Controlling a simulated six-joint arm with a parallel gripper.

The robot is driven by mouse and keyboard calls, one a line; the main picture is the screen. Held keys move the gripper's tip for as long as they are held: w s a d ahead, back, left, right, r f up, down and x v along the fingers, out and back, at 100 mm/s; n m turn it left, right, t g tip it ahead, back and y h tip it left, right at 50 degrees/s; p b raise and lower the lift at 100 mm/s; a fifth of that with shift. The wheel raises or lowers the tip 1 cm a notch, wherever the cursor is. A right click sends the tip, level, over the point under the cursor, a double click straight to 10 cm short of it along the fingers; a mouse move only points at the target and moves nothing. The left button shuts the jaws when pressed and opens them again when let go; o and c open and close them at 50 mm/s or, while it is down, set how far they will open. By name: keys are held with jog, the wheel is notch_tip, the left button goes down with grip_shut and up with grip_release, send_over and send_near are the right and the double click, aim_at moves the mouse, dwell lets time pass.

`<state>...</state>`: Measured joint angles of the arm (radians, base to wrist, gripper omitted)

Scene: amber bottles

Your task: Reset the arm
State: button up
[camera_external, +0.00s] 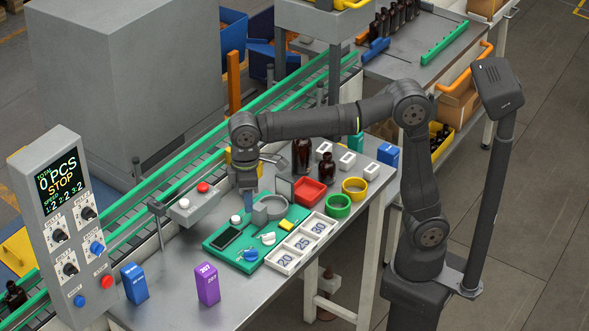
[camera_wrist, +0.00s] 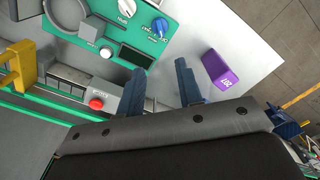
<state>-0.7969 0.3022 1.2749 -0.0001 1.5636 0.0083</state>
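My arm reaches left from its base over the grey table, bent at the elbow. My gripper (camera_external: 248,203) points down above the back of the green board (camera_external: 215,241). The green board (camera_wrist: 172,48) and a purple box (camera_wrist: 221,70) lie beyond the fingertips in that view.
A white tray with numbered compartments (camera_external: 301,243), red bin (camera_external: 309,191), green ring (camera_external: 338,206) and yellow ring (camera_external: 354,189) stand right of the board. Brown bottles (camera_external: 327,170) stand behind. A blue box (camera_external: 134,283) and purple box (camera_external: 207,284) stand front left, near a control panel (camera_external: 66,228).

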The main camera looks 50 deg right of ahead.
aim_at(251, 251)
dwell(0.5)
notch_tip(251, 251, down, 18)
jog(key=shift+r, duration=0.25)
dwell(0.3)
jog(key=shift+r, duration=0.1)
jog(key=m, duration=0.3)
jog(key=shift+m, duration=0.4)
jog(key=m, duration=0.4)
jog(key=shift+m, duration=0.4)
notch_tip(251, 251, up, 8)
dwell(1.9)
